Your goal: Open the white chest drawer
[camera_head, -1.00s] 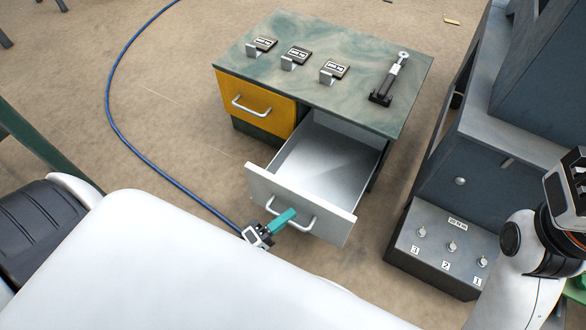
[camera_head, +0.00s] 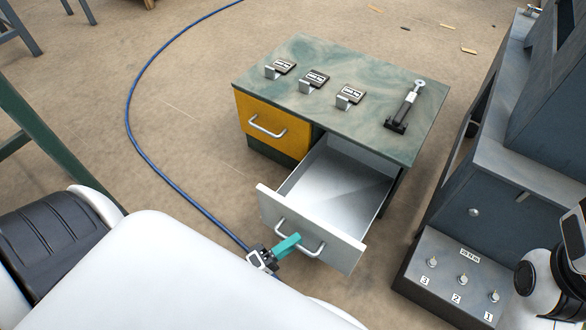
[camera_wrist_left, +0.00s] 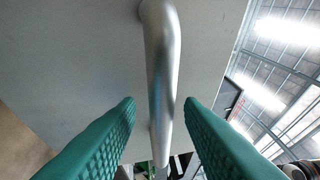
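The white chest drawer (camera_head: 312,230) is pulled far out of the green-topped chest (camera_head: 340,95), and its empty inside shows in the head view. Its silver handle (camera_head: 312,250) also shows in the left wrist view (camera_wrist_left: 163,70), where it runs between the fingers. My left gripper (camera_head: 288,244) is at the handle, with its teal fingers (camera_wrist_left: 160,112) on either side of the bar. Small gaps show between the bar and both fingers, so the gripper looks open. My right arm shows at the right edge, but its fingers cannot be made out.
A yellow drawer (camera_head: 270,125) is shut beside the white one. Several small labelled items and a black tool (camera_head: 404,108) rest on the chest top. A grey box with numbered knobs (camera_head: 455,280) stands at the right. A blue cable (camera_head: 150,160) crosses the floor at left.

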